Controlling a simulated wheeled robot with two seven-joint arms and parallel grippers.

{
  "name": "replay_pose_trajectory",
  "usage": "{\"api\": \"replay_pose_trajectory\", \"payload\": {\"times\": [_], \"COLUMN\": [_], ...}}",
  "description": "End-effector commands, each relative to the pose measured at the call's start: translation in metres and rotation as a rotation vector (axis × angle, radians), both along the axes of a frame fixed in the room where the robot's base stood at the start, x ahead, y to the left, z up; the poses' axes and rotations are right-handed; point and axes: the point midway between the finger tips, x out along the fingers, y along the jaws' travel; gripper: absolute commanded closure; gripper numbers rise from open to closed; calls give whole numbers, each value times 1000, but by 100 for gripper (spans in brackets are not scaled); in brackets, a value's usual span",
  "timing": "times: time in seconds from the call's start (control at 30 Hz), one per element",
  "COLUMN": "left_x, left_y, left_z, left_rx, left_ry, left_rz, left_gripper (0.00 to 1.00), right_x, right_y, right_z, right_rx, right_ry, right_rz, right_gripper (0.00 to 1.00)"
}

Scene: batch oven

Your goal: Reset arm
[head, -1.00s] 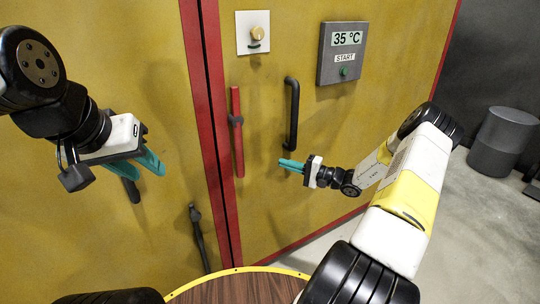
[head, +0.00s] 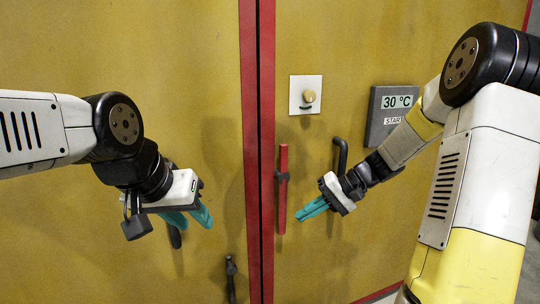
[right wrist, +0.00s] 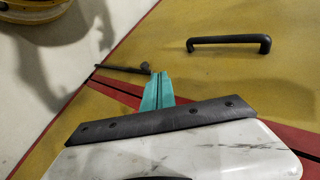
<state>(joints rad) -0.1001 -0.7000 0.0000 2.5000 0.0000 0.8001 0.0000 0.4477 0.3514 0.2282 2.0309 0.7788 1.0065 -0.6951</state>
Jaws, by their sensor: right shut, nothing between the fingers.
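My right gripper (head: 311,209) has its teal fingers together and empty. In the head view it is in front of the right oven door, just right of the red upright bar (head: 281,190) and below the black handle (head: 340,155). In the right wrist view, the shut fingers (right wrist: 158,92) point toward the door seam, with nothing between them. My left gripper (head: 190,217) is in front of the left oven door (head: 120,60), its teal fingers apart and pointing down to the right. Nothing shows between them.
A round knob (head: 309,96) sits on a white plate on the right door. The grey panel (head: 377,125) reads 30 °C, with a START label partly covered by my right arm. A black lever (head: 231,278) is low on the left door. Red strips (head: 258,200) edge the door seam.

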Motion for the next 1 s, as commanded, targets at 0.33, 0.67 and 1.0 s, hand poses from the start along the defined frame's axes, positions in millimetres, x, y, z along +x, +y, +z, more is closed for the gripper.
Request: {"api": "replay_pose_trajectory", "payload": {"times": [0.33,0.67,1.0], "left_x": [0,0,0], "left_y": [0,0,0], "left_z": [0,0,0], "left_rx": [0,0,0], "left_ry": [0,0,0], "left_rz": [0,0,0], "left_gripper": [64,64,64], "right_x": [-103,-178,-198], "right_y": [-3,-30,-42], "right_z": [73,113,120], "right_rx": [-424,-644,-681], "right_ry": [-140,-369,-456], "right_rz": [32,-76,-129], "right_gripper": [100,100,100]}}
